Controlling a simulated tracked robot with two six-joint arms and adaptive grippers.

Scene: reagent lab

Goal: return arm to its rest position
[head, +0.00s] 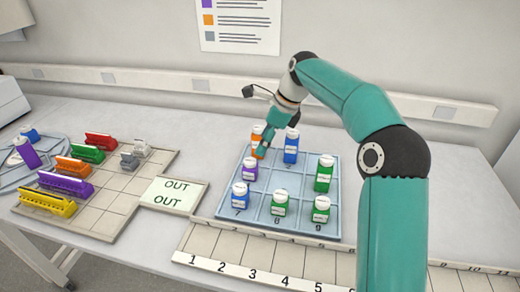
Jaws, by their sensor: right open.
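My right arm comes in from the right and reaches over a blue numbered tray (229,205). My right gripper (272,137) is open above the tray's back row, close to an orange bottle (256,139) that it partly covers. I cannot tell whether the fingers touch this bottle. A blue bottle (291,147) stands just to the right of the gripper. My left gripper is not in view.
The tray also holds a purple bottle (250,171), a green bottle (324,175) and several front-row bottles. A numbered strip (235,245) lies in front. At left are an OUT card (173,194), a rack of coloured clips (112,205) and a round tray (10,172).

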